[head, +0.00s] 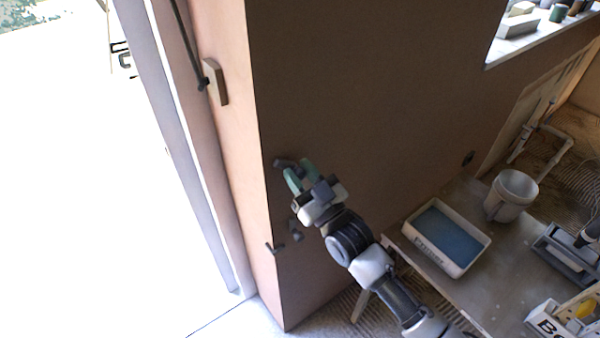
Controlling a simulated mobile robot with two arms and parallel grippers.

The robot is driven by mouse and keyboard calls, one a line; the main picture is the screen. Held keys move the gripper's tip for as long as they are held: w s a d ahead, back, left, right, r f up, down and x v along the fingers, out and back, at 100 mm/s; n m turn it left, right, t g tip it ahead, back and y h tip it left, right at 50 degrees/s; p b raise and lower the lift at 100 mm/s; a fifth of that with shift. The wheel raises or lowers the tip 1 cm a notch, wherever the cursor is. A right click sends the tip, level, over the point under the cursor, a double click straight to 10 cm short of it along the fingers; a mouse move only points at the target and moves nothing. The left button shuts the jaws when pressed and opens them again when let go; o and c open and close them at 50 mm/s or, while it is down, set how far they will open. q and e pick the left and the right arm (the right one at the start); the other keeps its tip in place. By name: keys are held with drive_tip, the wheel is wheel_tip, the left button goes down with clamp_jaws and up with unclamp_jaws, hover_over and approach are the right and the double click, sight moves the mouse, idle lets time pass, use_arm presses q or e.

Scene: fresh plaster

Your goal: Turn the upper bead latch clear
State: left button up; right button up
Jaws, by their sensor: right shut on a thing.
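The upper bead latch (281,162) is a small dark grey piece at the left edge of the pinkish plaster wall, partly hidden by my gripper. My right gripper (294,180), with pale green fingers, is shut on it. Its arm reaches up from the lower right. A lower dark latch (274,249) sits further down the same wall edge, with a small dark piece (296,231) beside it. My left gripper is not in view.
A bright opening with a pale frame (190,150) is at the left. A window sill (535,38) holds several small items.

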drive_tip(key=m+t+h, duration=0.1)
drive_tip(key=m, duration=0.2)
drive_tip(key=m+t+h+p, duration=0.1)
drive_tip(key=m+h, duration=0.1)
drive_tip(key=m, duration=0.2)
drive_tip(key=m+h+p, duration=0.1)
drive_tip(key=m+h, duration=0.1)
drive_tip(key=m, duration=0.1)
drive_tip(key=m+h+p, duration=0.1)
drive_tip(key=m+p, duration=0.1)
drive_tip(key=m, duration=0.2)
drive_tip(key=shift+t+h, duration=0.3)
drive_tip(key=shift+h, duration=0.1)
drive_tip(key=shift+m, duration=0.4)
drive_tip(key=o, duration=0.9)
drive_tip(key=b+v, duration=0.2)
drive_tip(key=v, duration=0.9)
drive_tip(key=shift+b, duration=0.35)
